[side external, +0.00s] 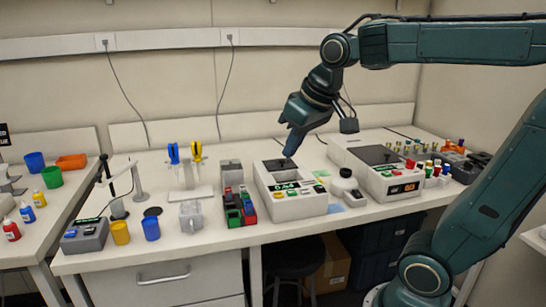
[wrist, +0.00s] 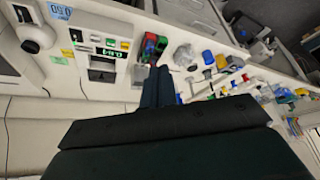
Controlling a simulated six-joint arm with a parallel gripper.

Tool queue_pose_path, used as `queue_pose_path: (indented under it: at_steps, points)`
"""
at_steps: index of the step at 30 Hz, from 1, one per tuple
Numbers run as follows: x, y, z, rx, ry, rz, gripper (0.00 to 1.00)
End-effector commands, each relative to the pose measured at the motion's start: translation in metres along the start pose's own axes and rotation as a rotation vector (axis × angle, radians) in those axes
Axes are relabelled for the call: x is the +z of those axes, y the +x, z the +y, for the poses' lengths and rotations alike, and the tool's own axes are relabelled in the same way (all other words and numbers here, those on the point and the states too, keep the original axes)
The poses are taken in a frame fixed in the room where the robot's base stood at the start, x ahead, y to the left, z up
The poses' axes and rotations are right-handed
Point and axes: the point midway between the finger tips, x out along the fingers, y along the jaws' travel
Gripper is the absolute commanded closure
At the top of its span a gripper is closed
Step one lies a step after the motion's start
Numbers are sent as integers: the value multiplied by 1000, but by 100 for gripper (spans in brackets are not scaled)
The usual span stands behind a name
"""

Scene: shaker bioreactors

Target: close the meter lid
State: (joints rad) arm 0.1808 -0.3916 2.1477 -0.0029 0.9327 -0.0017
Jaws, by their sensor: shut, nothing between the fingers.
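The meter (side external: 293,207) is a white box on the bench, with a green-lit display and coloured buttons on its front. A dark panel (side external: 276,168) lies in its top; I cannot tell whether this is the lid or an opening under it. The meter also shows in the wrist view (wrist: 121,67), left of my fingers. My gripper (side external: 289,155) points down over the back part of the meter's top, its tips close to the dark panel; contact is unclear. In the wrist view my gripper (wrist: 157,72) is shut and empty.
A larger white instrument (side external: 372,180) stands right of the meter, with small vials around it. Left of the meter are a rack of red, green and blue blocks (side external: 240,207) and a grey box (side external: 231,172).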

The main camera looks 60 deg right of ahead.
Motion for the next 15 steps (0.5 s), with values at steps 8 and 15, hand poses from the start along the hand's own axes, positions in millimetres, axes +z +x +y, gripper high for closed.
queue_pose_path:
  at_steps: [8,15]
  points:
    - [-70,21,40,46,98,-27,100]
    - [-120,48,86,83,180,-46,100]
